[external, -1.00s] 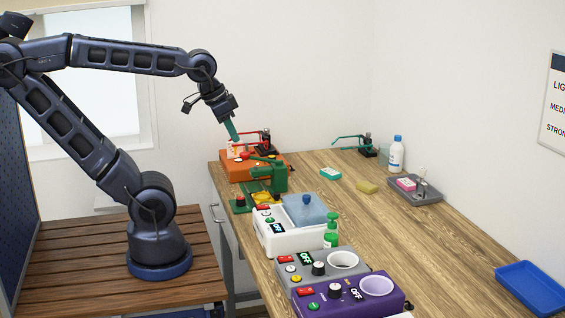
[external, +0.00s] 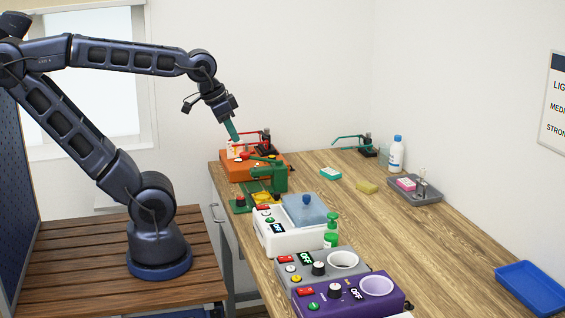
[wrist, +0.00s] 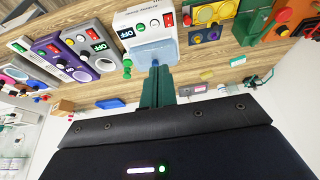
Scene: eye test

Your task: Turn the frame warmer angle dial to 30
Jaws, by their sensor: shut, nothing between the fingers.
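Two similar units have a black dial and a round white-lined opening; I cannot tell which is the frame warmer. The grey unit (external: 318,279) has a dial (external: 319,268) and a green display reading OFF. The purple unit (external: 345,308) in front of it has a dial (external: 335,290) and a white OFF display. In the wrist view, the grey unit (wrist: 103,65) and purple unit (wrist: 68,69) lie to the left. My gripper (external: 236,138), with green fingers, is shut and empty above the orange unit, far from both dials. It also shows in the wrist view (wrist: 156,68).
An orange unit (external: 237,172), a green press-like device (external: 268,178) and a white unit (external: 290,241) with a blue lid line the bench's left edge. A green pump bottle (external: 331,232) stands beside the white unit. The bench's middle right is clear, before a blue tray (external: 531,287).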

